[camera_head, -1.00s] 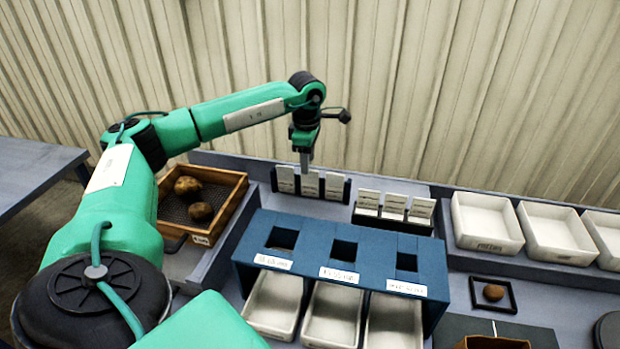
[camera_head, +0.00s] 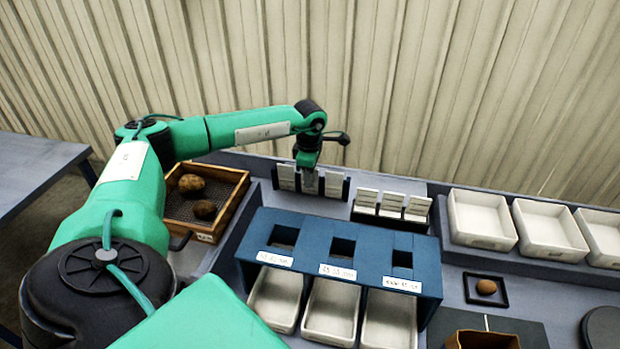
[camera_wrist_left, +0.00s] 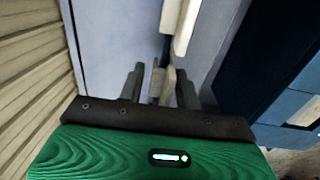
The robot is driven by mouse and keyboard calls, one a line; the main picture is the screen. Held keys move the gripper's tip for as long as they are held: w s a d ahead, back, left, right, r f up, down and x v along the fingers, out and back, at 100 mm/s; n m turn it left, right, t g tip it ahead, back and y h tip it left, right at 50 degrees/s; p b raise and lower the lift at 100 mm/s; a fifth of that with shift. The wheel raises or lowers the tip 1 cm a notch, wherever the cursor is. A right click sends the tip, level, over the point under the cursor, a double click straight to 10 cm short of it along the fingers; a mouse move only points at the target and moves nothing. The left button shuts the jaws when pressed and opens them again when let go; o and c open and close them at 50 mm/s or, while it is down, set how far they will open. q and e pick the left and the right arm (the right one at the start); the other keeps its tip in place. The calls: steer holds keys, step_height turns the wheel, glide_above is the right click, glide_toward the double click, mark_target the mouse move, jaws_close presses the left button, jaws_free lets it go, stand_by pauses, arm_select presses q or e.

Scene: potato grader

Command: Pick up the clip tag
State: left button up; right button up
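Three white clip tags stand in a dark rack (camera_head: 346,189) at the back of the bench: a left tag (camera_head: 286,176), a middle tag (camera_head: 310,184) and a right tag (camera_head: 334,185). My left gripper (camera_head: 310,178) points down at the middle tag and covers part of it. In the left wrist view my left gripper (camera_wrist_left: 160,88) has its fingers apart, with a pale tag (camera_wrist_left: 157,82) between them. Whether a finger touches it, I cannot tell. My right gripper is not in view.
A second rack of white tags (camera_head: 391,205) stands just right. A blue sorting stand (camera_head: 345,228) with three openings and white trays is in front. A wooden crate (camera_head: 236,196) with potatoes is left. White bins (camera_head: 482,242) line the right; a potato (camera_head: 486,287) sits in a small black frame.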

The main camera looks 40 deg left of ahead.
arm_select(q)
jaws_close()
steer(key=shift+r, duration=0.1)
